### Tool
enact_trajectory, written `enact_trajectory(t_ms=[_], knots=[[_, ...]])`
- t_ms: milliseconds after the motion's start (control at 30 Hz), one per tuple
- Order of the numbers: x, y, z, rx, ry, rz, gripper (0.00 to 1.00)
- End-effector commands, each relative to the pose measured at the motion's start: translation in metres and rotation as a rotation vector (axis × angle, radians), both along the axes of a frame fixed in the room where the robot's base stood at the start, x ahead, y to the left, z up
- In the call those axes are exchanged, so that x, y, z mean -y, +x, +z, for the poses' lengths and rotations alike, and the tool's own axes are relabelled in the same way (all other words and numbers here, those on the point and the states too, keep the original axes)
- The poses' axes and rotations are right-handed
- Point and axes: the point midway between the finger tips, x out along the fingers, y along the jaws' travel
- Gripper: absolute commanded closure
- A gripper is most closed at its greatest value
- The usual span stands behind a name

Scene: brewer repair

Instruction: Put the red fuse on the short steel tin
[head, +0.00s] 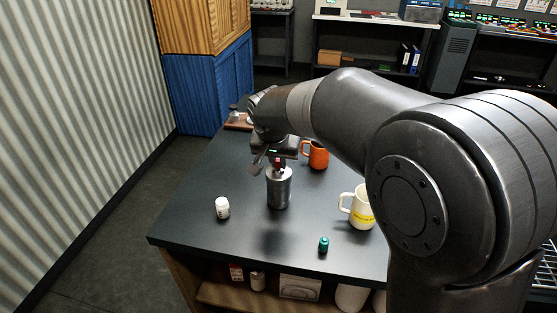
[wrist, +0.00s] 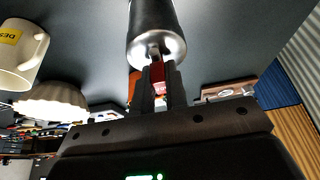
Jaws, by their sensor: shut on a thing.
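My gripper (wrist: 158,62) is shut on the red fuse (wrist: 158,76), which shows between the two dark fingers. In the head view, the red of the fuse (head: 278,162) shows just over the top of a steel tin (head: 279,190). This tin is a grey cylinder standing upright on the dark table. It also shows in the wrist view (wrist: 154,22), with its end right at the fingertips. I cannot tell whether the fuse touches it. No second steel tin shows clearly for comparing height.
An orange mug (head: 318,155) stands behind the tin, and a cream mug (head: 361,210) to its right. A white bottle (head: 222,208) and a teal fuse-like piece (head: 323,245) stand nearer the front. A wooden tray (head: 238,126) lies at the far left. The table's front left is clear.

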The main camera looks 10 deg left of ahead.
Motion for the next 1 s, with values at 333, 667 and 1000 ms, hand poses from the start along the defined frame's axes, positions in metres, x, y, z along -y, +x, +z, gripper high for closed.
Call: enact_trajectory(t_ms=[333,667,1000], knots=[[0.000,0.000,-0.002,0.000,0.000,0.000,0.82],[0.000,0.000,-0.002,0.000,0.000,0.000,0.65],[0.000,-0.008,0.025,0.004,0.003,0.000,0.65]])
